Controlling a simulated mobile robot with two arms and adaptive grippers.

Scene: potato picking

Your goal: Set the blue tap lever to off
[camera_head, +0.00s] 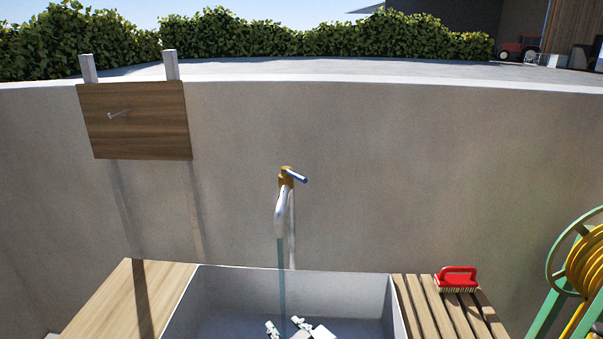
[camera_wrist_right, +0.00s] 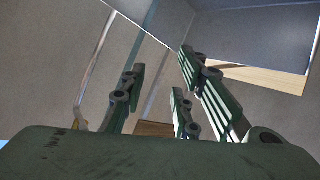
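The tap (camera_head: 285,180) is brass with a pale curved spout, in front of the concrete wall above the sink. Its blue lever (camera_head: 298,178) sticks out to the right and slightly down from the tap's top. A bluish, see-through stream (camera_head: 282,265) runs from the spout down into the sink. My right gripper (camera_wrist_right: 163,72) shows in the right wrist view with its dark green fingers spread and nothing seen between them. No gripper is clearly seen at the lever. My left gripper is not in view.
A hose reel (camera_head: 582,262) stands far right. A wooden panel (camera_head: 150,125) stands upper left.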

